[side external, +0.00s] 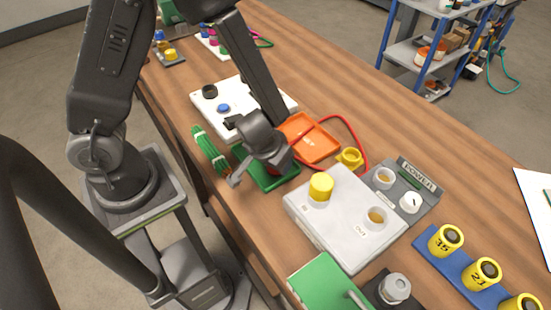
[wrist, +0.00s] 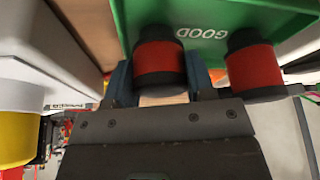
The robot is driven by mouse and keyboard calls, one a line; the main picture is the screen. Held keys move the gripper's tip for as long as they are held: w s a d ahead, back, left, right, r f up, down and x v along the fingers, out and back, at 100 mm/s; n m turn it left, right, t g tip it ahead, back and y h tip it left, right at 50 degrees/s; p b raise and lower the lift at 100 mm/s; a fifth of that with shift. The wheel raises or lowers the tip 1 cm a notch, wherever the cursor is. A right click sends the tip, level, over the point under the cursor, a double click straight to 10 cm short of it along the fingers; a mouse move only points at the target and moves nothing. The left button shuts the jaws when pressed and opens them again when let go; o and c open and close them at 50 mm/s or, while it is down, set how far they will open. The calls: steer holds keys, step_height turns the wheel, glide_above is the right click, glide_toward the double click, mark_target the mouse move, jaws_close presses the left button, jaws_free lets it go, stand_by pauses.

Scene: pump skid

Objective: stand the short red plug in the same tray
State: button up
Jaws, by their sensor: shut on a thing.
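A red plug with black ends (wrist: 160,62) is between the two fingers of my gripper (wrist: 162,84) in the wrist view, and the gripper is shut on it. A second red plug with black ends (wrist: 255,68) is just to its right, apart from the held one. Both show against the green tray marked GOOD (wrist: 205,18). In the side external view my gripper (side external: 268,168) is down over the green tray (side external: 282,182) and hides much of it. Only a bit of red shows under the gripper there. I cannot tell whether the held plug touches the tray floor.
An orange tray (side external: 318,148) and a red cable lie behind the green tray. A grey box (side external: 345,240) with a yellow plug (side external: 321,186) stands close on the right.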

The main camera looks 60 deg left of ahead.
steer(key=o, duration=1.1)
steer(key=s+a+r+m, duration=0.1)
steer(key=s+r, duration=0.2)
steer(key=r, duration=0.5)
steer(key=s+a+r+m+h, duration=0.1)
steer(key=s+r, duration=0.3)
steer(key=r, duration=0.5)
steer(key=s+a+r+m+t, duration=0.1)
steer(key=s+r, duration=0.3)
steer(key=r, duration=0.5)
steer(key=shift+a+r, duration=0.2)
steer(key=shift+a, duration=0.1)
